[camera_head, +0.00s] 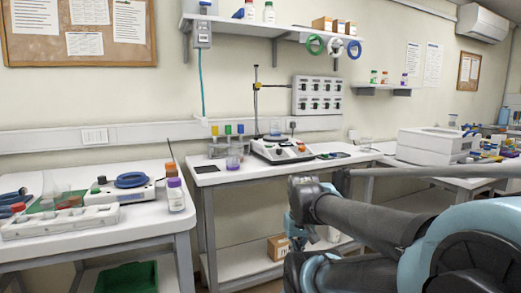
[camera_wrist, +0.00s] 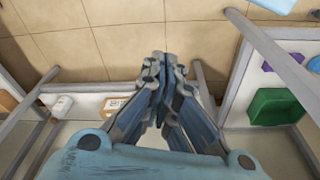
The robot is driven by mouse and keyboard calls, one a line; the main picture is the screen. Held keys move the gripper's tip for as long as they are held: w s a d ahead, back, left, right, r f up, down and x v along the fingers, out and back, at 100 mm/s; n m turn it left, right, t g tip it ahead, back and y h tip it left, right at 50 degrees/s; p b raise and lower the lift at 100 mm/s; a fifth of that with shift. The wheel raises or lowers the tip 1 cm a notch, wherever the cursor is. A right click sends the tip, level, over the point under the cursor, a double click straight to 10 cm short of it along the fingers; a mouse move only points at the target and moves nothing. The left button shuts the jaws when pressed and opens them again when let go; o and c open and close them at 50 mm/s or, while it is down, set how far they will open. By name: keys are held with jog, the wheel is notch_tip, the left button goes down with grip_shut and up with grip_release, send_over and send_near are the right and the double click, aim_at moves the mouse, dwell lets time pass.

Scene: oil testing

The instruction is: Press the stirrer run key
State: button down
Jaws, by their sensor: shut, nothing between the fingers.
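The stirrer (camera_head: 283,150) is a white and dark device on the middle bench, with an upright rod and a clear beaker (camera_head: 276,127) on top. Its front panel shows small orange or red marks, but the run key is too small to make out. My gripper (camera_wrist: 165,70) shows in the wrist view with its fingers together and empty, pointing down over the floor. In the head view my arm reaches in from the right, in front of and below the bench top. The gripper's fingers are not clear there, and the stirrer is not in the wrist view.
A left bench (camera_head: 100,230) bears a rack and bottles. In the wrist view, a green bin (camera_wrist: 277,106) stands on a lower shelf.

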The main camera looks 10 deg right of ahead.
notch_tip(320, 180, up, 35)
jog(key=m+t+y, duration=0.4)
jog(key=t+y, duration=0.1)
jog(key=t, duration=0.5)
send_over(269, 146)
jog(key=s+d, duration=0.2)
jog(key=s, duration=0.1)
jog(key=shift+s+d, duration=0.15)
jog(key=shift+d, duration=0.05)
jog(key=shift+w+a+f, duration=0.15)
jog(key=shift+w+f, duration=0.3)
jog(key=shift+f, duration=0.9)
jog(key=shift+w+a+f, duration=0.2)
jog(key=shift+w+f, duration=0.3)
jog(key=shift+f, duration=0.9)
jog(key=shift+w+a+f, duration=0.15)
jog(key=shift+w+f, duration=0.3)
jog(key=shift+f, duration=0.9)
